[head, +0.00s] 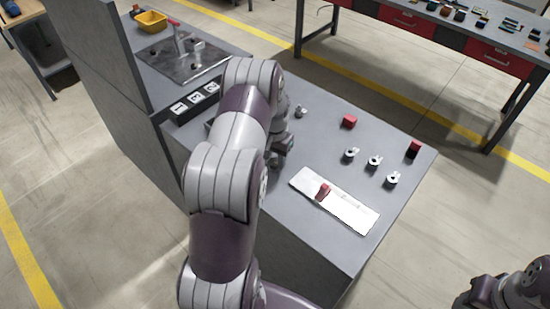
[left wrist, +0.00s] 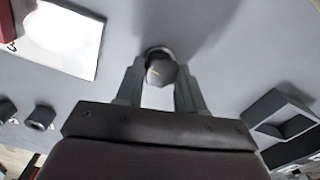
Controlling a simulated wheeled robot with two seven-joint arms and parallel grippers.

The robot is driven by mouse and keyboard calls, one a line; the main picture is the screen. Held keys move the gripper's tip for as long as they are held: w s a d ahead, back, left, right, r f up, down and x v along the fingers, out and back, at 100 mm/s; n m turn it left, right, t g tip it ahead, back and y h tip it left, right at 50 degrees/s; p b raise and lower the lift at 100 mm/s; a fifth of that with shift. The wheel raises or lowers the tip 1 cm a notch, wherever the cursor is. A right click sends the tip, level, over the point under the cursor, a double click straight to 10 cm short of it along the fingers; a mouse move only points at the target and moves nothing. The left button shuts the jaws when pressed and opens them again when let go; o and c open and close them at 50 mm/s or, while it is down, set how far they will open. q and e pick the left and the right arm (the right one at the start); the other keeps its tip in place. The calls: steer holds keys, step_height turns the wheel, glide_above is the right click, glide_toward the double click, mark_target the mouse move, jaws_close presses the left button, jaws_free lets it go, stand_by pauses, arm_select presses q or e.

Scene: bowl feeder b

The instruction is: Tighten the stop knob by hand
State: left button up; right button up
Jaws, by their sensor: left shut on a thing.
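The stop knob appears to be the small round grey knob (left wrist: 160,72) with a short yellow mark, in the left wrist view. It sits at the grey worktop, between the fingertips of my left gripper (left wrist: 159,78). The gripper is shut on the knob, one finger on each side. In the head view my left gripper (head: 283,143) points down at the worktop, and my own arm hides much of it and the knob. Part of my right arm shows at the bottom right, dark and cropped; its jaws cannot be made out.
A white plate (head: 353,213) with a red block (head: 323,191) lies to the right on the worktop (head: 325,140). Several small ring-shaped parts (head: 374,161), a red cube (head: 349,121) and a dark-red block (head: 413,150) stand beyond it. A labelled black strip (head: 196,102) is at left.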

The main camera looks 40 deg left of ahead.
mark_target(273, 162)
arm_select(q)
steer(key=shift+s+m, duration=0.1)
steer(key=shift+m, duration=0.9)
steer(key=o, duration=0.9)
steer(key=shift+c, duration=0.2)
steer(key=shift+o, duration=0.9)
steer(key=shift+s+r, duration=0.1)
steer(key=shift+s, duration=0.15)
steer(key=shift+w+r, duration=0.2)
steer(key=shift+r, duration=0.2)
step_height(273, 162, up, 12)
steer(key=b, duration=0.1)
steer(key=shift+s+b, duration=0.2)
steer(key=shift+b, duration=0.2)
